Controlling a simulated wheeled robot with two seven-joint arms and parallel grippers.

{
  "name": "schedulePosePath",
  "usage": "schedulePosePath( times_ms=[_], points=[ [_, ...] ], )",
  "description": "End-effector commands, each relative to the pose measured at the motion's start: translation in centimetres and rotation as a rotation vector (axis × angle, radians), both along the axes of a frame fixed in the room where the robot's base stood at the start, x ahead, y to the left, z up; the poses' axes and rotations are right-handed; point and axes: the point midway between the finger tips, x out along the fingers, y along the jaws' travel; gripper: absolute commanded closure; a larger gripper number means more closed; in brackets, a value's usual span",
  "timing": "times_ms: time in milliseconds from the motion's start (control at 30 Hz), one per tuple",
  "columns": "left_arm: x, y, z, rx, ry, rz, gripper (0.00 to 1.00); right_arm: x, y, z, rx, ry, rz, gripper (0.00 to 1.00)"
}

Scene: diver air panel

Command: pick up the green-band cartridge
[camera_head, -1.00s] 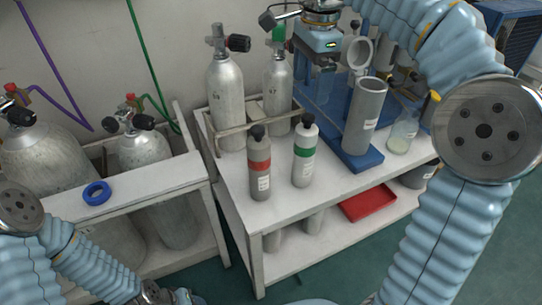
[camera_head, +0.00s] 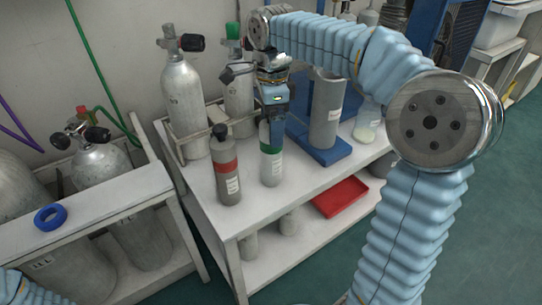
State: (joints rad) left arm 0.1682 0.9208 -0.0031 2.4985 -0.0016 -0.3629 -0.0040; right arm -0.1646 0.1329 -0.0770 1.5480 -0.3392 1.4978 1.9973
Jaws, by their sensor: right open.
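The green-band cartridge (camera_head: 271,165) stands upright on the white bench, a pale grey cylinder with a green band and a label. Its top is hidden by my right gripper (camera_head: 272,122), which points down over it from above. The right gripper is open, with its jaws at the cartridge's top; I cannot tell whether they touch it. The red-band cartridge (camera_head: 228,185), darker grey with a black cap, stands just left of it. Of my left arm only a piece shows at the lower left corner; its gripper is out of view.
Two silver tanks (camera_head: 184,105) stand behind in a rack. A grey upright cylinder (camera_head: 325,112) on a blue base (camera_head: 322,150) and a flask (camera_head: 367,125) stand to the right. A red tray (camera_head: 340,197) lies on the lower shelf. A blue ring (camera_head: 50,217) lies on the left stand.

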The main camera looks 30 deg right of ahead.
Motion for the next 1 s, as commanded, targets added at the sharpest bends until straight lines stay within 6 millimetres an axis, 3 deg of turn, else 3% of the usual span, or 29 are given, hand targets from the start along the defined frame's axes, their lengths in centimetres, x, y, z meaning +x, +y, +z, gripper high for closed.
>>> schedulePosePath(
  times_ms=[100,333,900,1000],
  points=[
    [0.05,0.12,-0.38,0.002,-0.001,0.002,0.50,-0.04,-0.05,-1.28,0.000,0.000,-0.001,0.14],
    [0.05,0.14,-0.31,0.002,-0.001,0.003,0.50,-0.02,-0.03,-1.37,0.000,0.000,-0.001,0.14],
    [0.06,0.12,-0.31,0.002,-0.001,0.003,0.50,-0.03,-0.02,-1.34,0.000,-0.001,0.000,1.00],
    [0.06,0.13,-0.30,0.002,-0.001,0.003,0.50,-0.02,-0.03,-1.29,0.000,-0.002,0.000,1.00]
  ],
)
